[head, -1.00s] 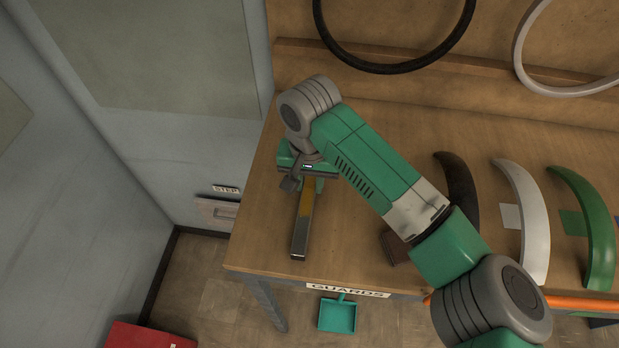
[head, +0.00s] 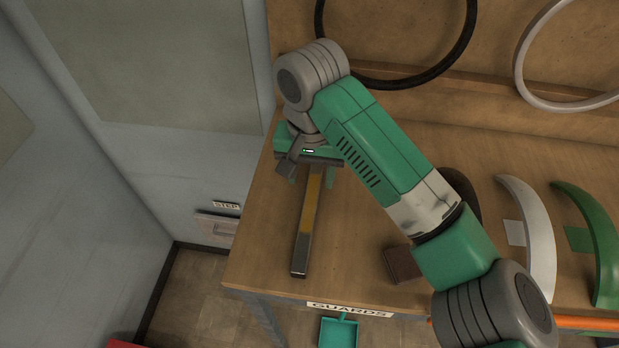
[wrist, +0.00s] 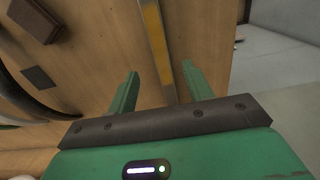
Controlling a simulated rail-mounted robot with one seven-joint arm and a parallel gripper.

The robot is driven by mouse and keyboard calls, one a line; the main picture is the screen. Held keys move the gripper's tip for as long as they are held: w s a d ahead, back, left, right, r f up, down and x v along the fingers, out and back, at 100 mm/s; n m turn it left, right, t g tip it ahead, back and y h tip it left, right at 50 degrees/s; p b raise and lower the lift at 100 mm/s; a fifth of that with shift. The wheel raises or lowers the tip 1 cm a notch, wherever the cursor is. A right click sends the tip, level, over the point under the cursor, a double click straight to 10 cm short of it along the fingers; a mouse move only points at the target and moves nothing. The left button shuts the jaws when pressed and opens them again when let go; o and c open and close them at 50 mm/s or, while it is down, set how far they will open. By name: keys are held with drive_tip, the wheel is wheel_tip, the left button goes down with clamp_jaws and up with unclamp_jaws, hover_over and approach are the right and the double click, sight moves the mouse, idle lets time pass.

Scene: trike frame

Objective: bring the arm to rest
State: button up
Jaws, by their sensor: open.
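My gripper (head: 308,174) hangs over the left part of the wooden workbench in the head view. In the wrist view its two green fingers (wrist: 160,84) stand wide apart with nothing between them that they grip. A long bar (head: 305,235), dark and metallic with a yellow stretch, lies on the bench just in front of the gripper. The bar also shows in the wrist view (wrist: 157,40), beyond and between the fingers. I cannot tell the exact height of the fingers above the bar.
The wooden bench (head: 350,230) has a GUARDS label (head: 350,310) on its front edge. A brown block (head: 402,264) lies near that edge. White (head: 535,235) and green (head: 598,235) curved guards lie to the right. A black ring (head: 395,82) hangs behind. A wall stands left.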

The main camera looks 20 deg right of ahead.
drive_tip(key=w+a+r+n+t+y+p, duration=0.1)
drive_tip(key=w+a+r+n+t, duration=0.15)
drive_tip(key=a, duration=0.45)
drive_tip(key=w+a+r+n+t+y+p, duration=0.1)
drive_tip(key=w+a+r+n+t, duration=0.2)
drive_tip(key=a, duration=0.5)
drive_tip(key=a+r+n+t+y+p, duration=0.1)
drive_tip(key=a+r+n+t+y, duration=0.3)
drive_tip(key=a+r, duration=0.7)
drive_tip(key=s+d+r+m+t+p, duration=0.1)
drive_tip(key=s+r+t, duration=0.25)
drive_tip(key=r, duration=0.25)
drive_tip(key=s+d+r+t, duration=0.2)
drive_tip(key=s+r+t, duration=0.15)
drive_tip(key=r, duration=0.35)
drive_tip(key=s+d+r+m+t+p, duration=0.1)
drive_tip(key=s+r+t, duration=0.25)
drive_tip(key=r, duration=0.25)
drive_tip(key=s+d+r+m+t+h, duration=0.1)
drive_tip(key=s+d+r+t+h, duration=0.3)
drive_tip(key=s, duration=0.4)
drive_tip(key=shift+d+r+t+h+p, duration=0.3)
drive_tip(key=shift+d+t+h, duration=0.3)
drive_tip(key=shift+h, duration=0.4)
